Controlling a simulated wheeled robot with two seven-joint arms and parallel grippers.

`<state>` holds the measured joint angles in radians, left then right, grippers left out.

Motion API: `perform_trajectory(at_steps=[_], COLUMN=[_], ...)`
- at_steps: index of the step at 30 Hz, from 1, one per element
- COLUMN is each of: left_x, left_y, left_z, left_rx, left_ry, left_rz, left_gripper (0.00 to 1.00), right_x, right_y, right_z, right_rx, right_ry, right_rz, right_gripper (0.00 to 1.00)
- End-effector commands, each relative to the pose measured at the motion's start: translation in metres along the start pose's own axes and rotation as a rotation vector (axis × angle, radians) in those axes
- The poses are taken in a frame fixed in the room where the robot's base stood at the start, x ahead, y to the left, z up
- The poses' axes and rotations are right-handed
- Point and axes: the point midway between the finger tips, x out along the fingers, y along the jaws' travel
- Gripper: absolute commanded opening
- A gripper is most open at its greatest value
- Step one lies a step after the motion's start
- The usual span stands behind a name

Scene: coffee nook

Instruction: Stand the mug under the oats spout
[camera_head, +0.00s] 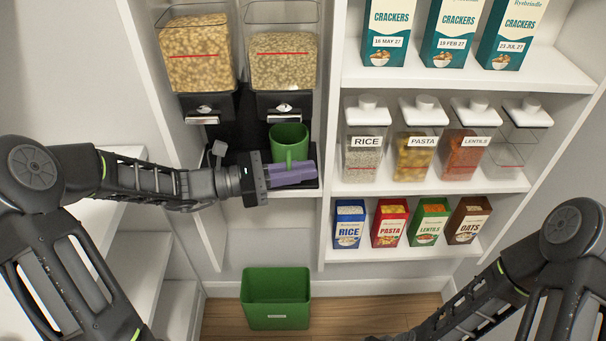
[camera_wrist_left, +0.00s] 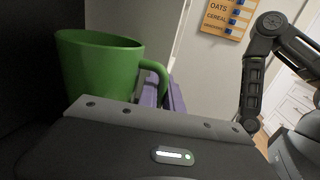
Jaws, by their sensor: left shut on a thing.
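The green mug (camera_head: 289,143) stands upright below the right-hand dispenser (camera_head: 283,66), over the black base. I cannot tell whether its bottom touches the base. My left gripper (camera_head: 292,174), with purple fingers, reaches in from the left and is shut on the mug's handle side. In the left wrist view the mug (camera_wrist_left: 98,65) shows with its handle toward the purple fingers (camera_wrist_left: 165,95). The left-hand dispenser (camera_head: 197,58) holds larger pieces; the right one holds paler pieces. I see no readable labels on either. My right arm shows at the lower right, its gripper out of view.
A green bin (camera_head: 275,300) stands on the floor below. Right-hand shelves hold cracker boxes (camera_head: 453,32), labelled jars (camera_head: 365,140) and small boxes (camera_head: 349,224). An upright panel separates them from the dispensers. A board (camera_wrist_left: 231,15) listing oats and cereal hangs on the wall.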

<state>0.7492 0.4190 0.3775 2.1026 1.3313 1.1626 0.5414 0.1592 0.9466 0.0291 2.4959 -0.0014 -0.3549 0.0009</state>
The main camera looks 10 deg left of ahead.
Motion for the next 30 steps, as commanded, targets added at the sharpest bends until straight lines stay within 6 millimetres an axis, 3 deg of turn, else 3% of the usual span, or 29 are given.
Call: perform_trajectory(at_steps=[12, 13, 20, 30], left_x=[0.0001, -0.0002, -0.0002, -0.0003], left_y=[0.0002, 0.0002, 0.0003, 0.0004], left_z=[-0.0032, -0.0033, -0.0031, 0.0007], left_rx=[0.002, 0.001, 0.001, 0.001], left_ry=[-0.001, 0.000, 0.000, 0.000], left_rz=[0.000, 0.001, 0.001, 0.001], left_gripper=[0.00, 0.11, 0.30, 0.31], right_x=[0.0012, 0.0008, 0.0006, -0.0013], right_y=[0.0003, 0.0001, 0.0000, -0.0007], right_z=[-0.0006, -0.0006, -0.0006, -0.0006], right_rx=[-0.001, -0.001, -0.001, -0.001], right_ry=[0.001, 0.001, 0.002, 0.001], right_rz=[0.000, 0.000, 0.000, 0.000], right_gripper=[0.18, 0.18, 0.18, 0.18])
